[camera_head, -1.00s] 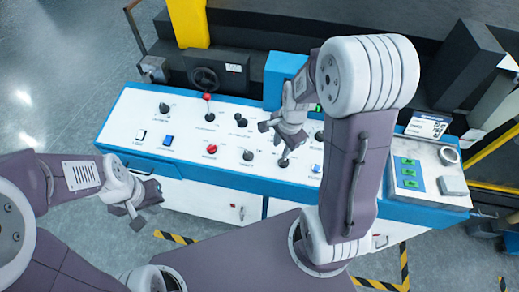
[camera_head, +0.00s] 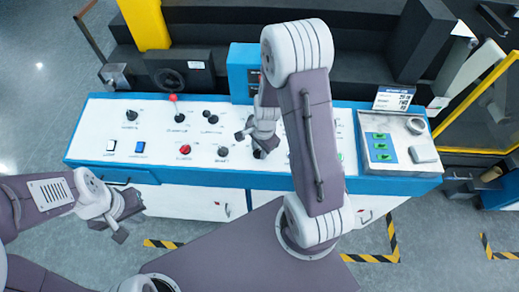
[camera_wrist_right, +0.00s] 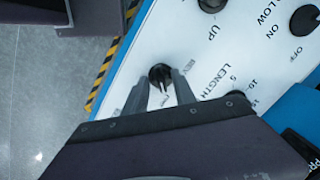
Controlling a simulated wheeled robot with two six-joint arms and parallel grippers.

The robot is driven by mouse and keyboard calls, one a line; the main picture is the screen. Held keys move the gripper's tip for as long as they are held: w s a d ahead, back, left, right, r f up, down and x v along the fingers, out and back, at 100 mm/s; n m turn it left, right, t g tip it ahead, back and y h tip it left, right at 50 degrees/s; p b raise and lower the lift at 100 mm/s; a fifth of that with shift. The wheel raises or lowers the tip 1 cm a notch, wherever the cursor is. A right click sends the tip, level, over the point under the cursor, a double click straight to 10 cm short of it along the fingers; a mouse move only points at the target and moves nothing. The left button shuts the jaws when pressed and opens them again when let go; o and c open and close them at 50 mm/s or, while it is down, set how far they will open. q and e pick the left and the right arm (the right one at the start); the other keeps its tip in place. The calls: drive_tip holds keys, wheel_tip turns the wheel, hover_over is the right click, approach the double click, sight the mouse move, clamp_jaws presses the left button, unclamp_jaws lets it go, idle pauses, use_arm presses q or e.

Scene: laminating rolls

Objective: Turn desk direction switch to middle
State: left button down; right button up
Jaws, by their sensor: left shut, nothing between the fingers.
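A black rotary knob (camera_wrist_right: 161,75) on the white panel sits between the fingertips of my right gripper (camera_wrist_right: 162,80) in the right wrist view. The fingers stand apart, one on each side of it; whether they press on it cannot be told. In the head view the right gripper (camera_head: 260,138) is low over the front right-centre of the control desk (camera_head: 100,127), hiding part of the knob there. My left gripper (camera_head: 121,216) is shut and empty, in front of the desk's left end.
A red knob (camera_head: 185,149), other black knobs (camera_head: 223,151), and white and blue buttons (camera_head: 140,147) are on the panel. A blue box (camera_head: 241,72) stands behind it. A green-button unit (camera_head: 381,146) is at the right. My right arm hides part of the panel.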

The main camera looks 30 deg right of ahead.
drive_tip(key=shift+a, duration=0.1)
drive_tip(key=shift+a, duration=0.1)
drive_tip(key=c, duration=0.3)
clamp_jaws()
